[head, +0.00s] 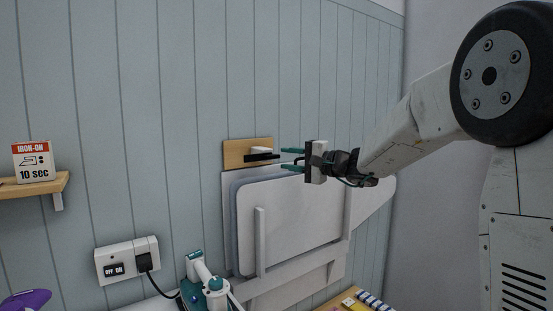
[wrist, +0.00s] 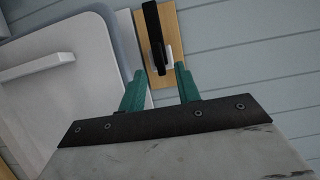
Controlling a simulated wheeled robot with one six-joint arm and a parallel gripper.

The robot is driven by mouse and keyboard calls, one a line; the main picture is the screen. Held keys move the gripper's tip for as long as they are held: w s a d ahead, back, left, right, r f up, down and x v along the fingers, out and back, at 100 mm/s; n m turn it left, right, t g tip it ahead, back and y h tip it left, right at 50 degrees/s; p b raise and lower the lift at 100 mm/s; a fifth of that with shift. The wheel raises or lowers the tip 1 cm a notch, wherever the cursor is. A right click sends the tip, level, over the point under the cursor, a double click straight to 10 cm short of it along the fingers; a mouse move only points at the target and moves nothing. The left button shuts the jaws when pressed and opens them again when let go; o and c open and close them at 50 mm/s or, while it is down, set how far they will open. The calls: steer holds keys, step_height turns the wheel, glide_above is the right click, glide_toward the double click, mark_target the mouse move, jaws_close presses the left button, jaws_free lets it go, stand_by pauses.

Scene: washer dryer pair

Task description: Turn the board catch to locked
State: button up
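The board catch is a black bar (head: 262,157) with a white part (head: 260,149), mounted on a wooden plate (head: 233,154) on the wall. The bar lies about level in the head view, above the folded ironing board (head: 290,215). My gripper (head: 283,158) is just right of the bar, with its teal fingers apart and nothing held. In the wrist view, the black bar (wrist: 152,30) and wooden plate (wrist: 173,50) lie ahead of my gripper (wrist: 159,70), roughly in line with the gap between the fingertips. I cannot tell whether a finger touches the bar.
A switched socket (head: 127,260) with a black plug is on the wall at lower left. A shelf (head: 35,188) holds an "IRON-ON 10 sec" sign (head: 33,161). A teal and white appliance (head: 208,284) stands below the board.

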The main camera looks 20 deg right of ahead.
mark_target(275, 157)
steer(key=shift+x, duration=2.35)
jaws_close()
